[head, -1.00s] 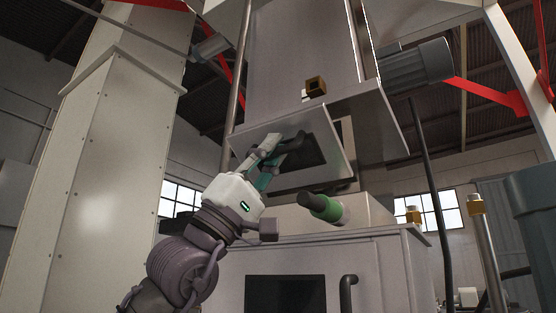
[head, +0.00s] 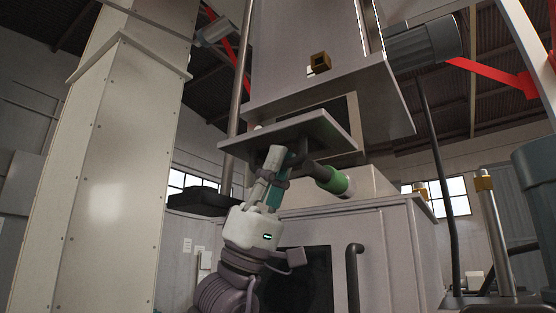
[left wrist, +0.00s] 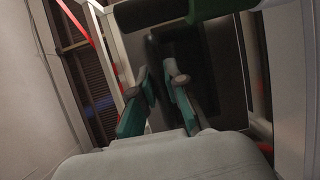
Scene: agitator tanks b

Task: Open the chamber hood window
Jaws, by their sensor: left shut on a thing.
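The chamber hood window (head: 322,130) is a grey hinged panel, swung up and out to a nearly level tilt under the hood in the head view. Its underside and a dark pane (left wrist: 190,45) show in the left wrist view. My left gripper (head: 281,156) is below the panel, its fingers reaching up and shut on the dark window handle, which the fingers partly hide. In the left wrist view, the fingers (left wrist: 157,78) stand in front of the panel. My right gripper is not in view.
A green-and-black cylinder (head: 333,181) juts out close right of my left gripper. Below is a grey cabinet (head: 375,245) with a dark handle (head: 353,275). A tall pale column (head: 125,160) stands at left; a motor (head: 425,45) is at upper right.

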